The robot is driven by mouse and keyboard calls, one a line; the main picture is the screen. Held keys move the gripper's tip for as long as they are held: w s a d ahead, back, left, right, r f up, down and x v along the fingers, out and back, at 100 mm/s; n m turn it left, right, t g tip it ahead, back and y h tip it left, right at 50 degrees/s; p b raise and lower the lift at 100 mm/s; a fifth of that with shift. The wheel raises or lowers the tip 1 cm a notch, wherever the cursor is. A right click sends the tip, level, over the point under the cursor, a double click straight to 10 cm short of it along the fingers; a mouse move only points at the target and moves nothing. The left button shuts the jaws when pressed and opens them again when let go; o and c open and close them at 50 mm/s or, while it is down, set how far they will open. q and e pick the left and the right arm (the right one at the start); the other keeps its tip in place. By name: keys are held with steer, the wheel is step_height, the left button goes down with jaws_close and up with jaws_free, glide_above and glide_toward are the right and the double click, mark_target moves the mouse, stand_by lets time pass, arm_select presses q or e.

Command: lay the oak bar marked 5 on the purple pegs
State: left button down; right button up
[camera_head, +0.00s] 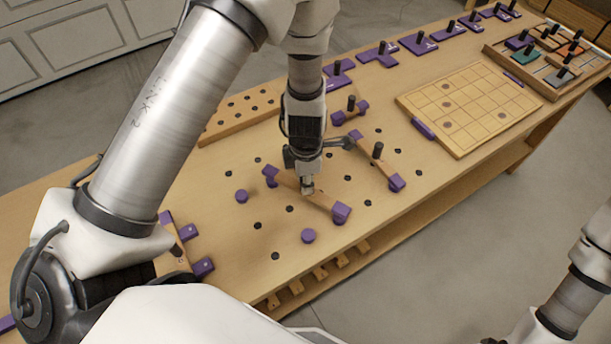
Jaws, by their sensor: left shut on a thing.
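My left gripper (306,187) points down over the bench and is shut on an oak bar (319,196) with purple ends. The bar lies slantwise, from upper left to lower right; its middle is partly hidden by the fingers. I cannot read its number, nor tell whether it touches anything below. Two round purple pegs, one on the left (241,196) and one nearer the front (308,236), stand uncovered beside the bar, apart from it. My right gripper is out of view; only part of that arm shows at the lower right.
Another purple-ended bar with a black knob (378,163) lies right of the gripper, and one more (350,112) lies behind it. A third (185,247) is at the left, partly behind my arm. A gridded board (470,107) and a parts tray (550,62) occupy the right.

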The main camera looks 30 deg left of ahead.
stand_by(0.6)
arm_select(q)
steer(key=shift+p, duration=0.35)
steer(key=shift+f, duration=0.1)
steer(key=shift+f, duration=0.35)
stand_by(0.6)
steer(key=shift+f, duration=0.1)
stand_by(0.3)
steer(key=shift+f+b, duration=0.3)
steer(key=shift+f, duration=0.15)
steer(key=shift+f, duration=0.15)
stand_by(0.4)
stand_by(0.7)
